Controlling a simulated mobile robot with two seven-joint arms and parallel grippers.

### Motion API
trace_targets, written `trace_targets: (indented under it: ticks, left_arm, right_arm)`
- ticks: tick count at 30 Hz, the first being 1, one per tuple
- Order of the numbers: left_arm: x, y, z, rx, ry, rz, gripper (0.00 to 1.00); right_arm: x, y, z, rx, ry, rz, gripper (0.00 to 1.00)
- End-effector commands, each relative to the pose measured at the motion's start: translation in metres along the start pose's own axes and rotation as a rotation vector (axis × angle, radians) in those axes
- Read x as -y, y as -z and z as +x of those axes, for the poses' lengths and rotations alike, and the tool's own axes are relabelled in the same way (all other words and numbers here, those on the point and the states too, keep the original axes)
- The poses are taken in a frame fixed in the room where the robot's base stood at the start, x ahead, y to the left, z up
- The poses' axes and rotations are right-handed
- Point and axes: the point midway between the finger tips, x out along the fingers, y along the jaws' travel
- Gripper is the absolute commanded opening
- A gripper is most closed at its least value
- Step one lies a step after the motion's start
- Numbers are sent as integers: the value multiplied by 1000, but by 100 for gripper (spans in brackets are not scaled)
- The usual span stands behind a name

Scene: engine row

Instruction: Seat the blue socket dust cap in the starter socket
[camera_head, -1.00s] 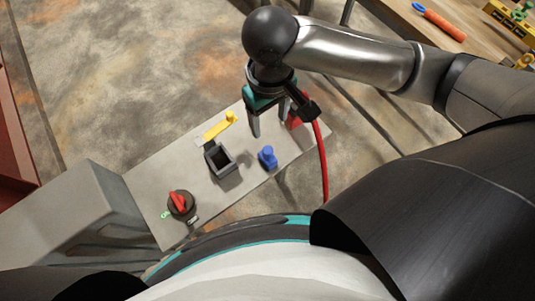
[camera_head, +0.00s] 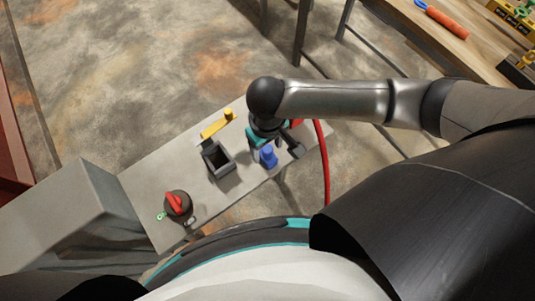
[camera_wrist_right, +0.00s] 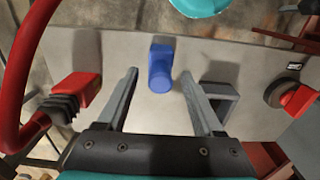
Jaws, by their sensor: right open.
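The blue socket dust cap (camera_head: 268,157) stands on the grey panel, near its front edge. The starter socket, taken to be the dark square open box (camera_head: 219,167), is just left of it and looks empty from above. My right gripper (camera_head: 265,147) is low over the panel at the cap; its fingers are largely hidden in the head view. In the right wrist view the cap (camera_wrist_right: 161,68) shows between the two open fingertips (camera_wrist_right: 159,75), with space on both sides. The socket (camera_wrist_right: 222,102) is partly behind the right-hand finger there. My left gripper is not in view.
A red connector (camera_wrist_right: 77,88) with a thick red cable (camera_head: 322,165) is on the cap's other side. A red rotary switch (camera_head: 175,203) is at the panel's left. Bare panel lies between switch and socket.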

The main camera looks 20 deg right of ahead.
Motion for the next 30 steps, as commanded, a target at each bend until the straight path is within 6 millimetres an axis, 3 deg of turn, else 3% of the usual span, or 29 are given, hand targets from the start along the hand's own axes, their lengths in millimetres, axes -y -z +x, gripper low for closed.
trace_targets:
  ticks: [8,25,30]
  left_arm:
    - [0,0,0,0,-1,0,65]
    - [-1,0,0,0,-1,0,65]
    - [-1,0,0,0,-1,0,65]
  right_arm:
    - [0,0,2,0,0,-1,66]
    - [0,0,2,0,0,-1,2]
    - [0,0,2,0,0,-1,0]
